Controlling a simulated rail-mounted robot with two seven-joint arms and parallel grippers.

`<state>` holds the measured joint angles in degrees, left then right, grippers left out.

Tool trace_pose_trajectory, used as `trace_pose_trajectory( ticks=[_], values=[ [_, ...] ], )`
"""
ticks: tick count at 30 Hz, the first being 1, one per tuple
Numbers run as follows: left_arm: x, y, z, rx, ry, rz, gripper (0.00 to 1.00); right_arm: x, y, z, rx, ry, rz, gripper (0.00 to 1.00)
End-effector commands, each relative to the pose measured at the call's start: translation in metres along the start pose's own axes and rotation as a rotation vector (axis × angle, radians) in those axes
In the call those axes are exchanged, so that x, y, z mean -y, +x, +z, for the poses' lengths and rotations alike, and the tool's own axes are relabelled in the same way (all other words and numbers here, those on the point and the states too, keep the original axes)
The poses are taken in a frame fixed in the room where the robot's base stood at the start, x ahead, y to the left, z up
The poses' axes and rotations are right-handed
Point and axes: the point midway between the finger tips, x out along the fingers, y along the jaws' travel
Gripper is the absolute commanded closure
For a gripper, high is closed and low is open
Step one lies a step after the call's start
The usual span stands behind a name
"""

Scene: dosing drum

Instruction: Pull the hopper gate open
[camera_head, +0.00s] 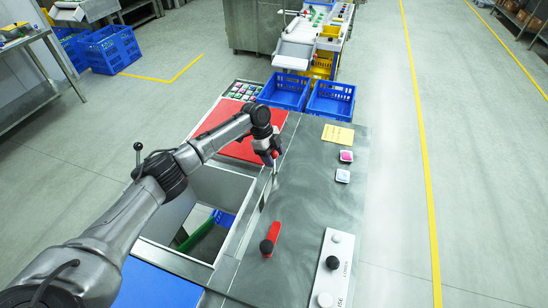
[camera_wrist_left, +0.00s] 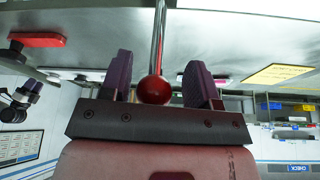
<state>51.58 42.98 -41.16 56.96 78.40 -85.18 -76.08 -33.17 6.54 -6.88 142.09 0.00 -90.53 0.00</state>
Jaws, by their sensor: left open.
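A red ball knob on a thin metal rod sits between my left gripper's two purple fingers in the left wrist view; the knob (camera_wrist_left: 154,90) and rod (camera_wrist_left: 159,38) are clear there. The fingers stand apart with a gap on each side of the knob. In the head view, my left gripper (camera_head: 269,156) points down at the knob, which it mostly hides. The rod (camera_head: 275,177) stands beside the square opening (camera_head: 213,200) in the steel counter. I cannot tell the gate plate itself apart. My right gripper is not in view.
A red lever with a black knob (camera_head: 267,246) and a white panel (camera_head: 334,270) with several knobs lie nearer on the counter. Two small dishes (camera_head: 346,156) (camera_head: 343,176) and a yellow note (camera_head: 338,136) lie right. Blue bins (camera_head: 330,101) stand beyond. A red mat (camera_head: 240,149) lies left of the gripper.

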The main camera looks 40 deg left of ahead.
Motion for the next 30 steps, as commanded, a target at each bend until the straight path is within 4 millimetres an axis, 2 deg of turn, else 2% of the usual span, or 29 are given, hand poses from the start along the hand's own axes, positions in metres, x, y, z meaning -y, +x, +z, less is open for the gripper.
trace_pose_trajectory(
  ticks=[9,15,21,30],
  values=[
    [0.001,-0.062,0.000,0.000,-0.001,-0.005,0.44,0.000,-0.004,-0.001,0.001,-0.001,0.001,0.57],
    [0.001,-0.097,0.000,0.000,-0.001,-0.004,0.44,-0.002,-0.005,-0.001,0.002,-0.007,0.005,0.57],
    [0.000,-0.119,0.000,0.001,-0.001,-0.002,0.44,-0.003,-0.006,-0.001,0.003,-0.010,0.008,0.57],
    [0.000,-0.128,0.001,0.000,-0.001,-0.002,0.44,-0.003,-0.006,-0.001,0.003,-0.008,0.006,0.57]
  ],
)
